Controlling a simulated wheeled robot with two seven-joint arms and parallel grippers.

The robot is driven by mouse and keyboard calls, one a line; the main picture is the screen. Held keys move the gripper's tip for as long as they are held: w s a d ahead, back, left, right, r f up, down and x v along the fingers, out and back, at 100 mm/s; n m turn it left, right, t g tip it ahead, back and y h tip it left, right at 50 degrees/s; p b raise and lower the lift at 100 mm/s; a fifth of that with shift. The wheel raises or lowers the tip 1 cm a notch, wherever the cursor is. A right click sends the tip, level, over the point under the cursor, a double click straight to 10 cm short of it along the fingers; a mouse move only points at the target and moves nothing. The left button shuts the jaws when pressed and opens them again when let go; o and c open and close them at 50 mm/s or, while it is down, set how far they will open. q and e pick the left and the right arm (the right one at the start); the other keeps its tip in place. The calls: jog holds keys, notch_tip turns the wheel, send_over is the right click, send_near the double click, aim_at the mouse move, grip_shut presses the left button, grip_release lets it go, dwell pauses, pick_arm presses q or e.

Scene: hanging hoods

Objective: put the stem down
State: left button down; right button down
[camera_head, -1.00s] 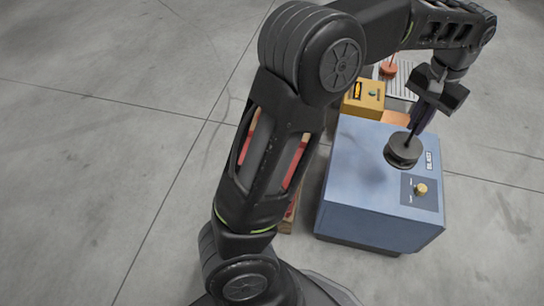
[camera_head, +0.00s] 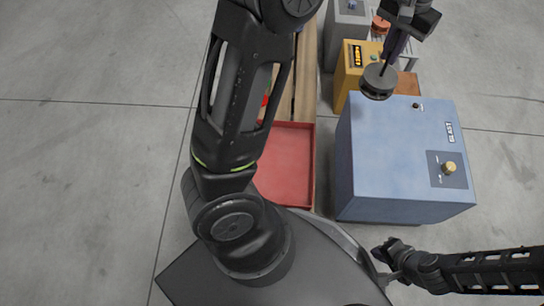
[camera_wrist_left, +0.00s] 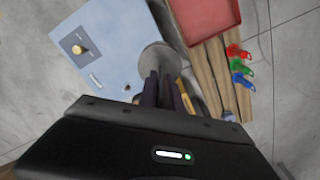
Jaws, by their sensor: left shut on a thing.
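My left gripper (camera_head: 397,42) is shut on the stem, a thin dark rod with a round dark grey disc (camera_head: 379,80) at its lower end. It holds the stem in the air, near the back left corner of the blue box (camera_head: 385,150) and in front of the yellow box (camera_head: 347,88). In the left wrist view the gripper fingers (camera_wrist_left: 166,92) close over the rod, and the disc (camera_wrist_left: 160,56) shows beyond them. The rod's upper part is hidden by the fingers. My right gripper (camera_head: 387,252) is low, in front of the blue box; its jaws are unclear.
Coloured clips (camera_wrist_left: 238,67) lie on the slats. A grey box (camera_head: 346,30) stands behind the yellow one.

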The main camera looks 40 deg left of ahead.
pick_arm(q)
jog(key=s+a+f+n+p, duration=0.1)
jog(key=s+a+f, duration=0.3)
jog(key=f, duration=0.5)
jog(key=s+a+f+n+p, duration=0.1)
jog(key=s+a+f+n, duration=0.3)
jog(key=f, duration=0.5)
jog(key=s+a+f+n+p, duration=0.1)
jog(key=s+a+f+n, duration=0.2)
jog(key=a+f, duration=0.4)
notch_tip(320, 180, down, 3)
jog(key=shift+s+a+r, duration=0.15)
jog(key=shift+s+a, duration=0.05)
jog(key=shift+s, duration=0.65)
notch_tip(320, 180, down, 6)
jog(key=b, duration=0.2)
jog(key=shift+f+b, duration=0.85)
jog(key=shift+f, duration=1.15)
